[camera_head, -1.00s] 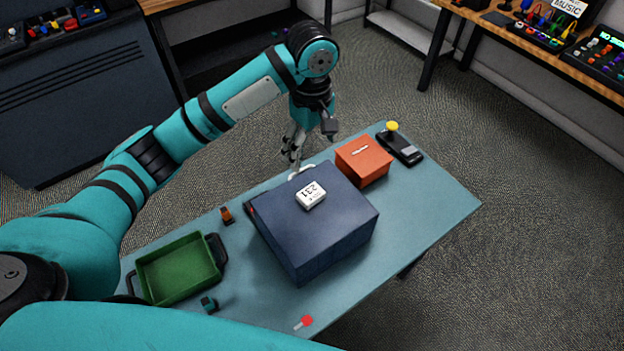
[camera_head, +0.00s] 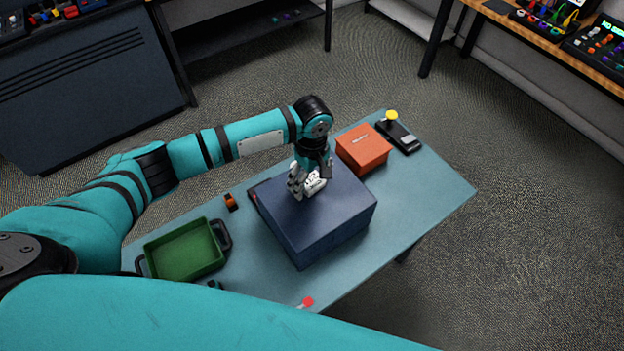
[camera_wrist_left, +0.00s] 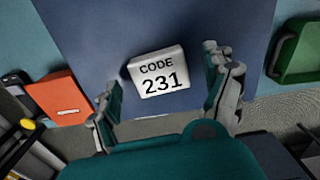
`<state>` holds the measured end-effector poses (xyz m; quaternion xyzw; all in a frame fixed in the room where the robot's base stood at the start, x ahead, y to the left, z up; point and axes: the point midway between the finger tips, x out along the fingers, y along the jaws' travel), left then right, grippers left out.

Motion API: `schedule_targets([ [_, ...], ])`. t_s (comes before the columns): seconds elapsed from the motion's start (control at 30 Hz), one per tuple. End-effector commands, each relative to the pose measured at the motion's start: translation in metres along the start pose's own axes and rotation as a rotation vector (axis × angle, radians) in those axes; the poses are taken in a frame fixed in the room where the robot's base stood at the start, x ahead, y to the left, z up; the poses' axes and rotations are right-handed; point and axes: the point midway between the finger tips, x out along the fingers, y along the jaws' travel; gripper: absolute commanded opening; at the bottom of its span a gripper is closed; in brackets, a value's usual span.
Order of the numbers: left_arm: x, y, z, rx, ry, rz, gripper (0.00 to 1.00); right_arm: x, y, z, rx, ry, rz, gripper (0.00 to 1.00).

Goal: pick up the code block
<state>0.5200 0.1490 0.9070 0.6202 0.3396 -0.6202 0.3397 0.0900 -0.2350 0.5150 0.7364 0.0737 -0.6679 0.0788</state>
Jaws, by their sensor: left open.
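The code block (camera_wrist_left: 158,72) is a small white block marked "CODE 231" in the left wrist view. It lies on top of the dark blue box (camera_head: 325,228). In the head view the code block (camera_head: 314,185) is partly hidden behind my left gripper (camera_head: 303,192). My left gripper is open, and in the left wrist view its fingers (camera_wrist_left: 166,92) stand on either side of the block with gaps on both sides. I cannot tell how high the fingertips are above the box top. My right gripper is not in view.
The blue box stands on a teal table (camera_head: 405,215). An orange box (camera_head: 363,149) and a black joystick with a yellow knob (camera_head: 392,116) are at the far right. A green tray (camera_head: 185,252), a small orange item (camera_head: 230,202) and a red-ended item (camera_head: 307,301) lie around it.

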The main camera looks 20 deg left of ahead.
Motion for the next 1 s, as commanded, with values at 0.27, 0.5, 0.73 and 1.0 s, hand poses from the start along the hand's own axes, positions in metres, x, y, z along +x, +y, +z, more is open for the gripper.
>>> schedule_targets([
  [0.27,0.0091,-0.0004,0.0001,0.0,0.0,0.0,0.85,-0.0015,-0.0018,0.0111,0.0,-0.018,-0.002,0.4],
  [0.5,0.0088,-0.0003,0.0001,0.0,0.0,0.0,0.6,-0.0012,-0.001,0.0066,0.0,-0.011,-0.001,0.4],
  [0.73,0.0086,-0.0003,0.0001,0.0,0.0,0.0,0.3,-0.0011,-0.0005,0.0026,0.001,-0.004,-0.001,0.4],
  [1.0,0.0081,-0.0001,0.0,0.0,0.0,0.0,0.24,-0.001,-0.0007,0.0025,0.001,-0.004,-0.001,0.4],
])
